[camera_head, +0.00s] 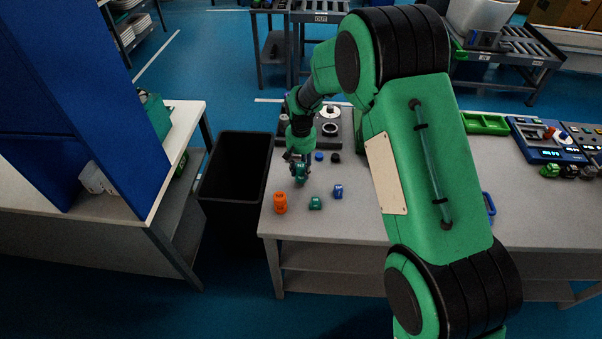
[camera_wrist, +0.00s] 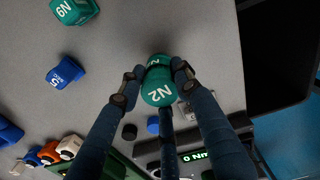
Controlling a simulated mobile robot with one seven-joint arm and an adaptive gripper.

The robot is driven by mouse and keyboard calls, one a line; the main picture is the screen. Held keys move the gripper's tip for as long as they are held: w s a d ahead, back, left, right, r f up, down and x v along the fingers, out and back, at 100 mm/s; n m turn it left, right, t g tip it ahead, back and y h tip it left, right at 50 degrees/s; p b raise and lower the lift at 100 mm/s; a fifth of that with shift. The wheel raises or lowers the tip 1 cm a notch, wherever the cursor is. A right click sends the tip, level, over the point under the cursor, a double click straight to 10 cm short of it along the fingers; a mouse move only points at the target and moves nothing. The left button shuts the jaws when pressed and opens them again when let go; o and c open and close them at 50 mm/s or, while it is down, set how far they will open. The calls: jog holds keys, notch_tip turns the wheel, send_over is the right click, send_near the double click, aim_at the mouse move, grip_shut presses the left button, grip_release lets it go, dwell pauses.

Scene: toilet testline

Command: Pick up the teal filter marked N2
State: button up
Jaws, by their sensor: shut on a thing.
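The teal filter marked N2 (camera_wrist: 158,86) is between the fingers of my gripper (camera_wrist: 155,82) in the wrist view, with its N2 label facing the camera. My gripper is shut on it. In the head view my gripper (camera_head: 299,172) points down over the left part of the grey table, with the teal filter (camera_head: 300,174) at its tips. Whether the filter touches the table is hard to tell. Another teal part, marked N9 or 6N (camera_wrist: 75,8), lies on the table in the wrist view and shows in the head view (camera_head: 315,203).
A blue part (camera_head: 338,191) and an orange part (camera_head: 280,203) stand near the gripper on the table (camera_head: 350,225). A black bin (camera_head: 235,170) stands left of the table. A device with a lit display (camera_wrist: 195,156) stands behind. The table's front strip is clear.

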jog(key=shift+r, duration=0.1)
notch_tip(320, 180, up, 10)
jog(key=shift+f+p, duration=0.1)
jog(key=shift+p, duration=1.1)
